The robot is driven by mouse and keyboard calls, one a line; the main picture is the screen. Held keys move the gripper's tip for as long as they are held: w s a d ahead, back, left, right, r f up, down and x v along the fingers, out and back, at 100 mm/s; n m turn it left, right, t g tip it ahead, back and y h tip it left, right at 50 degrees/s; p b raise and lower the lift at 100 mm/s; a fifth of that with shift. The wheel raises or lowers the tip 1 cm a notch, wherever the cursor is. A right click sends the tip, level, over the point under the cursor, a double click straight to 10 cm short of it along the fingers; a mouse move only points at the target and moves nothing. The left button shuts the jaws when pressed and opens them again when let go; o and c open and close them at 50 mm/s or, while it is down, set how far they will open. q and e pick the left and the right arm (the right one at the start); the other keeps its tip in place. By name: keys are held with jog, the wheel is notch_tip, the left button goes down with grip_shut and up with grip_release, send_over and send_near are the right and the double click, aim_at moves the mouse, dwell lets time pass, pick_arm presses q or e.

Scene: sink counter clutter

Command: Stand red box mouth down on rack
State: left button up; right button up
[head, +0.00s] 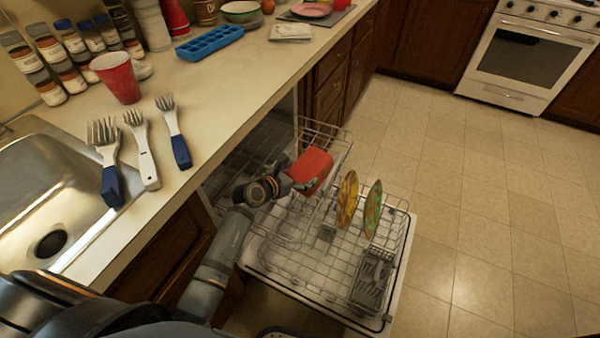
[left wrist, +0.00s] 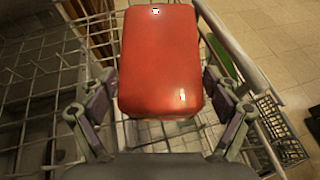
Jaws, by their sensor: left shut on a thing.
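The red box (head: 311,169) is between the fingers of my left gripper (head: 292,185), which is shut on it. The box is over the wire rack (head: 290,262) of the open dishwasher. In the left wrist view the red box (left wrist: 160,62) shows a smooth closed face with rounded edges, with a finger on each side. Its mouth is hidden, and I cannot tell whether the box touches the wires. My right gripper is not in view.
Two patterned plates (head: 347,199) (head: 373,209) stand upright in the rack right of the box. A grey cutlery basket (head: 371,279) sits at its front right. The counter (head: 225,98) holds forks, a red cup (head: 118,77) and jars. The floor at right is clear.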

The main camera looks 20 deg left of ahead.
pick_arm(q)
jog(key=shift+s+f, duration=0.1)
jog(key=shift+f, duration=0.4)
jog(key=o, duration=1.4)
jog(key=shift+o, duration=0.6)
jog(key=shift+r, duration=0.1)
jog(key=v, duration=1.1)
jog(key=shift+s+a+r, duration=0.15)
jog(key=shift+s+r, duration=0.1)
jog(key=shift+r, duration=0.05)
